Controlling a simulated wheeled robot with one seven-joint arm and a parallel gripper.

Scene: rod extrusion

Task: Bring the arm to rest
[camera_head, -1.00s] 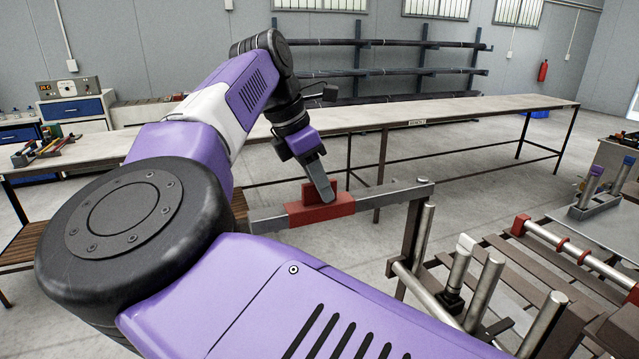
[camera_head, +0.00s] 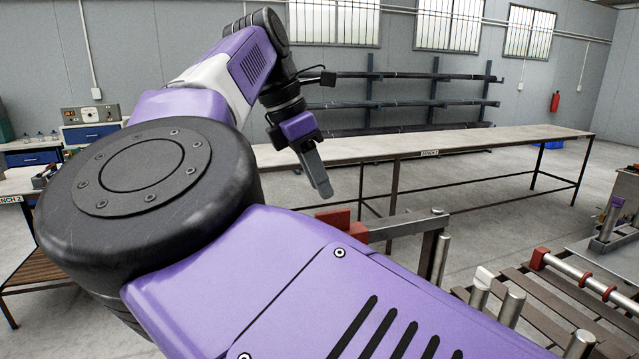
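My arm, in purple, white and black, fills the left and lower part of the head view. My gripper (camera_head: 318,180) hangs down from the wrist, its grey fingers pointing down and slightly right. It is in the air above the red block (camera_head: 343,222), apart from it. The fingers look close together, but from this side I cannot tell whether a gap lies between them. Nothing is visible in the gripper. The lower part of the red block is hidden by my arm.
A grey bar (camera_head: 405,226) runs right from the red block to a metal post (camera_head: 440,258). A slatted rack with a rod (camera_head: 580,275) stands at lower right. A long bench (camera_head: 450,143) crosses behind, with a dark rod shelf (camera_head: 400,95) at the wall. Floor between is clear.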

